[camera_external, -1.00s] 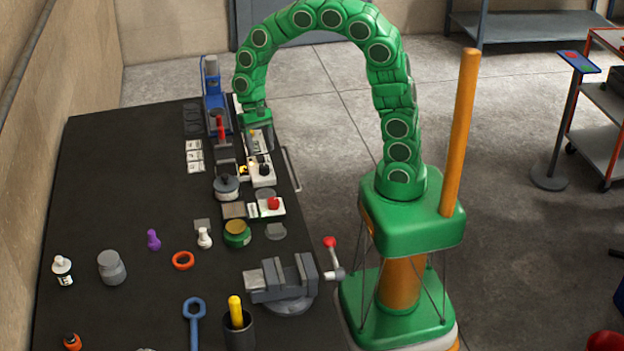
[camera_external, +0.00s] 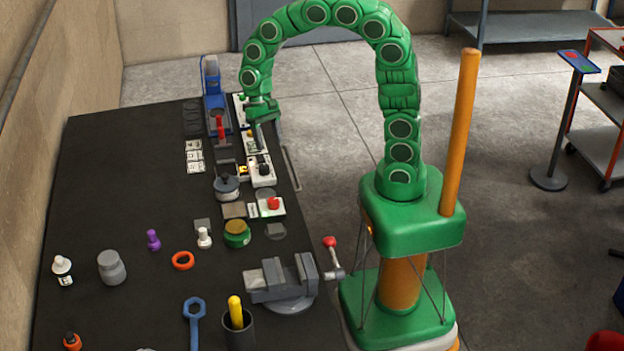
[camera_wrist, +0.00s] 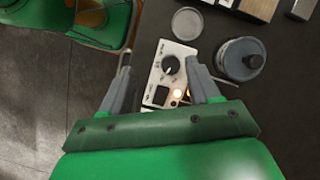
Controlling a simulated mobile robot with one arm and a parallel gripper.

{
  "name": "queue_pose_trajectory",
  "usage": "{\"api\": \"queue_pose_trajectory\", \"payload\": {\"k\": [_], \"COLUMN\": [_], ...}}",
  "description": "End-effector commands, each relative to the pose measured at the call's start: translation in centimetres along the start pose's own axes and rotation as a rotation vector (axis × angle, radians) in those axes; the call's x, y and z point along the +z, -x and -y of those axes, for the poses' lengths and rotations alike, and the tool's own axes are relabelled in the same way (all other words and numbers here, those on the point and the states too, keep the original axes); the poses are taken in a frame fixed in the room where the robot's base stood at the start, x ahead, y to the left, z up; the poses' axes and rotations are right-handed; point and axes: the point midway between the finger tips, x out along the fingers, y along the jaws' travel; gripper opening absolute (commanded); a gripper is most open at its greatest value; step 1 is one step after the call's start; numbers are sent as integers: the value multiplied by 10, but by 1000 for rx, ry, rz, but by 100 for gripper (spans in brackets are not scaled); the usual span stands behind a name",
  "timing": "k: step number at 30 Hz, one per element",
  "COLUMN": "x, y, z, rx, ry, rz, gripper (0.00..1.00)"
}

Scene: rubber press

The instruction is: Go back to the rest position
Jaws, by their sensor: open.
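My gripper (camera_external: 261,134) hangs from my arched green arm over the far right part of the dark bench, above a white control box (camera_external: 262,173) with a black knob. In the wrist view my gripper (camera_wrist: 157,72) is open, its two grey fingers apart with nothing between them held. The control box (camera_wrist: 167,62) with its knob shows below and between the fingers. Lit lamps show near the right finger. Whether the fingers touch the box cannot be told, but they look above it.
A blue press (camera_external: 212,92) stands at the bench's far end. A grey lidded pot (camera_external: 227,188), a red-button box (camera_external: 271,206), a green tin (camera_external: 237,236) and a vise (camera_external: 283,281) line the right side. The bench's left middle (camera_external: 110,190) is mostly bare.

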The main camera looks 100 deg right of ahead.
Motion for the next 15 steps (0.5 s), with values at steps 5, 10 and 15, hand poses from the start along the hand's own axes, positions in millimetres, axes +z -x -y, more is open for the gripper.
{"api": "queue_pose_trajectory", "payload": {"k": [5,10,15], "x": [44,81,114], "y": [3,2,1], "z": [-13,-30,-50], "rx": [47,94,140], "ry": [156,301,447], "rz": [-30,-50,-72], "gripper": [61,61,61]}}
